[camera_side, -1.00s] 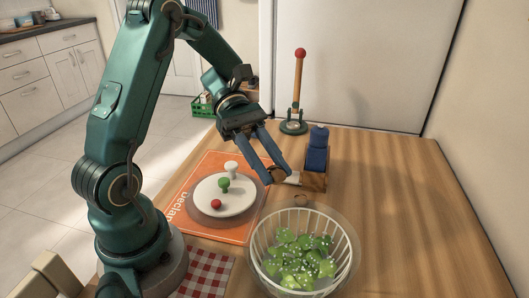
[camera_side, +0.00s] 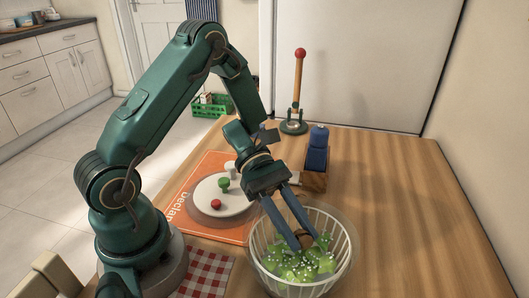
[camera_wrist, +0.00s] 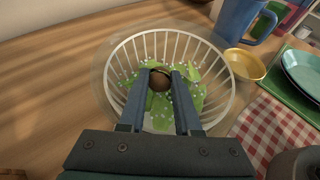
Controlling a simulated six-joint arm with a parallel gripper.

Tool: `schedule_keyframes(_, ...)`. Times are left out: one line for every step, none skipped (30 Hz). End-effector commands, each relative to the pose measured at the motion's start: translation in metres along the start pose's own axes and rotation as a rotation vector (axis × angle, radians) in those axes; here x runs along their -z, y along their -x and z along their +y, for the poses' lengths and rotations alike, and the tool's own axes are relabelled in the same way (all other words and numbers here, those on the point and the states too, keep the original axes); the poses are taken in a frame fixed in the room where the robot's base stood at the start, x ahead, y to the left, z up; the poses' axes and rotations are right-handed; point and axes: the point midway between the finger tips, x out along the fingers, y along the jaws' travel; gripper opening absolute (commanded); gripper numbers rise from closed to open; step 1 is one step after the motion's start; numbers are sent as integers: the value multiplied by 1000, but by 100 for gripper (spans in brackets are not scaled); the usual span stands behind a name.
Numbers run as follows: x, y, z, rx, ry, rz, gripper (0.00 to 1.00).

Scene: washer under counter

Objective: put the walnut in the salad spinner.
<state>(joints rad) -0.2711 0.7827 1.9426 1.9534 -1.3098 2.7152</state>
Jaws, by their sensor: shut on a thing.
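The walnut (camera_side: 305,240) is a small brown ball between my fingertips. My gripper (camera_side: 303,243) is shut on it and points down into the salad spinner (camera_side: 346,262). The wrist view shows the walnut (camera_wrist: 159,79) between the two blue-grey fingers of my gripper (camera_wrist: 159,82), over the green leaves. The salad spinner (camera_wrist: 228,84) is a clear bowl with a white slatted basket, holding green leaves with water drops. The walnut is within the basket's outline, close above or at the leaves; I cannot tell whether it touches them.
A blue object in a wooden holder (camera_side: 315,181) and a red-topped stand (camera_side: 294,127) are behind. A yellow bowl (camera_wrist: 244,65) is near the spinner. The table's right is clear.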

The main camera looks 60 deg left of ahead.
Motion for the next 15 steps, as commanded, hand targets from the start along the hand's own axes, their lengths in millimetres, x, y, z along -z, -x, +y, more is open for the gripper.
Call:
schedule_keyframes(1, 0, -1, 3, 5, 4, 0)
schedule_keyframes(1, 0, -1, 3, 5, 4, 0)
schedule_keyframes(1, 0, -1, 3, 5, 4, 0)
schedule_keyframes(1, 0, -1, 4, 5, 4, 0)
schedule_keyframes(2, 0, -1, 4, 5, 4, 0)
schedule_keyframes(2, -1, -1, 4, 6, 4, 0)
schedule_keyframes(3, -1, -1, 4, 7, 4, 0)
schedule_keyframes(4, -1, -1, 5, 7, 4, 0)
schedule_keyframes(5, -2, -1, 5, 7, 4, 0)
schedule_keyframes(6, -2, -1, 5, 7, 4, 0)
schedule_keyframes(7, -2, -1, 5, 7, 4, 0)
schedule_keyframes(7, -3, -1, 4, 7, 4, 36)
schedule_keyframes(7, -2, -1, 4, 6, 4, 45)
schedule_keyframes(7, -2, -1, 4, 6, 4, 45)
schedule_keyframes(7, -2, -1, 4, 5, 4, 45)
